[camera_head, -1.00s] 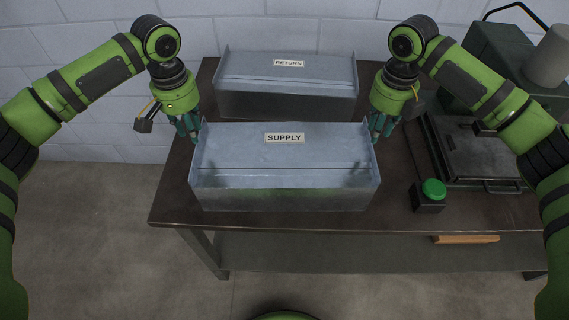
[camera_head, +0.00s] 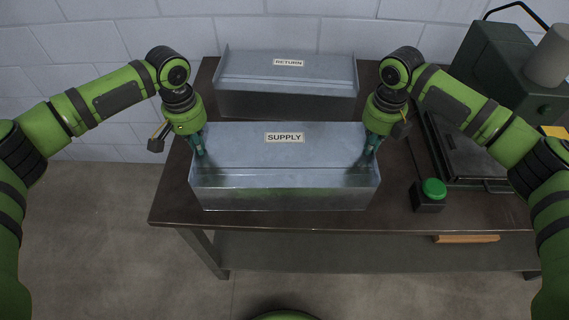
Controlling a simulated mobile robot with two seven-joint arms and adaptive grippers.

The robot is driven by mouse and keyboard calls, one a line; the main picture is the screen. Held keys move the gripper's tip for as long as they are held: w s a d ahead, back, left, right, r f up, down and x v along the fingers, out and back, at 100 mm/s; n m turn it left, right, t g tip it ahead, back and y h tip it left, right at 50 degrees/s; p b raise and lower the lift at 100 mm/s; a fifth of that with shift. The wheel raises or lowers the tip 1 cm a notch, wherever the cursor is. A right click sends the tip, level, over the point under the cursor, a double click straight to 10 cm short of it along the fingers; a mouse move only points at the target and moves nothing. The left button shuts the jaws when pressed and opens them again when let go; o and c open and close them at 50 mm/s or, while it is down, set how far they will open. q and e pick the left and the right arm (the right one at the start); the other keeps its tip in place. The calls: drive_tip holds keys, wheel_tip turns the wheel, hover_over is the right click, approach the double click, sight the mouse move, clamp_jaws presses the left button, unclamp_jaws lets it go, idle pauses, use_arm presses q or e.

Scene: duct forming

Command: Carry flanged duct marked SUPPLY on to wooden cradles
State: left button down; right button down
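The flanged duct marked SUPPLY (camera_head: 285,165) is a grey sheet-metal box lying on the dark workbench, with its label on the upper face. My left gripper (camera_head: 201,152) points down at the duct's left end flange. My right gripper (camera_head: 371,154) points down at its right end flange. The fingers overlap the flanges, but I cannot tell whether they are shut on them. The wooden cradles are not clearly visible; a piece of wood (camera_head: 466,239) shows below the bench top at the right.
A second duct marked RETURN (camera_head: 287,83) lies just behind. A green push button on a black box (camera_head: 431,195) stands right of the SUPPLY duct. A dark green machine (camera_head: 505,65) and a black plate (camera_head: 465,150) fill the bench's right side. A block wall is behind.

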use_arm(q)
drive_tip(key=shift+w+a+r, duration=0.1)
drive_tip(key=shift+w+a, duration=0.05)
drive_tip(key=shift+a, duration=0.2)
use_arm(e)
drive_tip(key=shift+w+d+r, duration=0.15)
drive_tip(key=shift+d, duration=0.15)
use_arm(q)
drive_tip(key=shift+r, duration=0.1)
use_arm(e)
drive_tip(key=shift+r, duration=0.1)
